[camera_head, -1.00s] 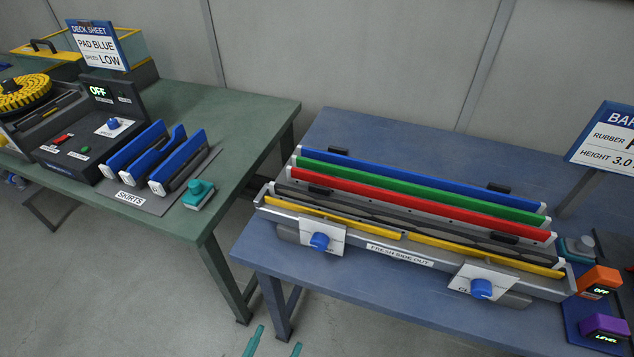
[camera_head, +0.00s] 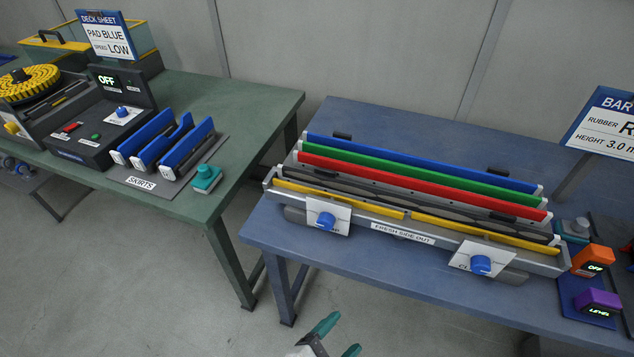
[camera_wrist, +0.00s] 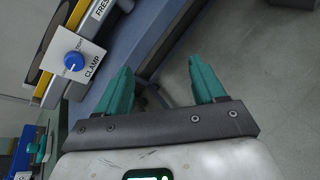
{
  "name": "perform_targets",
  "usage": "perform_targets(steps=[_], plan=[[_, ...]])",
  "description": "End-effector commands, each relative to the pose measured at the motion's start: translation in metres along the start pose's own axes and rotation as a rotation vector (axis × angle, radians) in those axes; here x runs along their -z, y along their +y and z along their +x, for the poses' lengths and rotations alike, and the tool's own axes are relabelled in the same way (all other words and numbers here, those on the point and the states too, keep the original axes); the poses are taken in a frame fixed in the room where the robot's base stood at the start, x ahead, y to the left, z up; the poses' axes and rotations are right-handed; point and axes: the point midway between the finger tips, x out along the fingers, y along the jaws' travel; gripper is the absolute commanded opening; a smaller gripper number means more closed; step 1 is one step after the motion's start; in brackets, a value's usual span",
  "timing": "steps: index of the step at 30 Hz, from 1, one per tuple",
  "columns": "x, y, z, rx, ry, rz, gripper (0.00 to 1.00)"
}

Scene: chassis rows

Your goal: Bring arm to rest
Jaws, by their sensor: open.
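My gripper (camera_head: 338,337) shows at the bottom edge of the head view, in front of the blue table. Its two teal fingers are apart with nothing between them. The wrist view also shows the open fingers (camera_wrist: 163,85), with the floor and the table's edge beyond them. A blue clamp knob (camera_wrist: 74,62) on a white plate labelled CLAMP is at the upper left of the wrist view, apart from the fingers. Most of my arm is out of view.
The blue table (camera_head: 350,115) carries a rack with blue, green, red and yellow bars (camera_head: 420,172). Orange (camera_head: 592,261) and purple (camera_head: 598,302) units stand at its right. A green table (camera_head: 235,105) with skirts (camera_head: 165,143) is at left. Grey floor lies open in front.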

Motion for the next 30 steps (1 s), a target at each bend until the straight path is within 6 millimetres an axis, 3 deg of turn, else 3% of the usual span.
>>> perform_targets(steps=[5,8,12,15,21,30], plan=[[-0.032,-0.063,0.045,0.323,0.069,0.310,0.69],[-0.056,-0.114,0.065,0.571,0.098,0.586,0.69],[-0.088,-0.176,0.070,0.892,0.108,1.002,0.69],[-0.110,-0.204,0.062,1.069,0.104,1.270,0.69],[-0.141,-0.226,0.042,1.267,0.100,1.618,0.69],[-0.149,-0.228,0.035,1.317,0.105,1.711,0.69]])
